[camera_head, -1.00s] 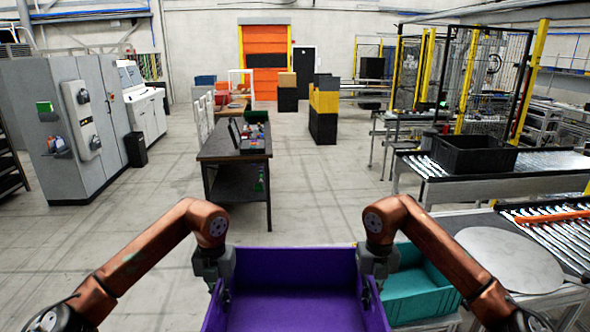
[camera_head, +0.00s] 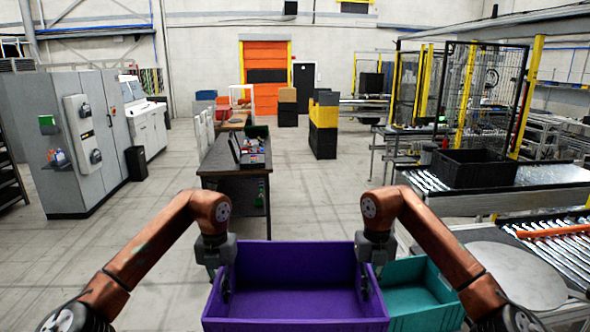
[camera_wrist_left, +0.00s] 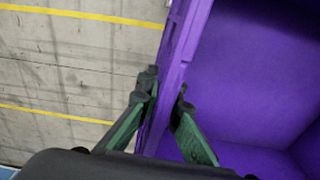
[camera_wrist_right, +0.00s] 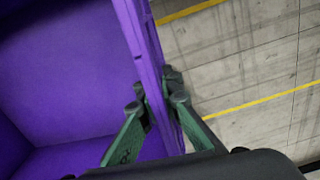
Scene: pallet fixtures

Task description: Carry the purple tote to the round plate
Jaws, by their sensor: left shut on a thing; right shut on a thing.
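The purple tote (camera_head: 295,304) is in front of me at the bottom of the head view, and its inside looks empty. My left gripper (camera_head: 222,282) is shut on its left wall; the left wrist view shows the fingers (camera_wrist_left: 166,100) on either side of that wall. My right gripper (camera_head: 368,280) is shut on its right wall, and the right wrist view shows the fingers (camera_wrist_right: 155,98) astride it. Bare floor shows beyond both walls in the wrist views. The round plate (camera_head: 516,275) is grey, flat and bare, to the right of the tote.
A teal tote (camera_head: 420,312) stands right beside the purple one, between it and the round plate. Roller conveyors (camera_head: 555,245) and a black crate (camera_head: 474,168) are further right. A dark workbench (camera_head: 235,178) stands ahead. Open floor lies to the left.

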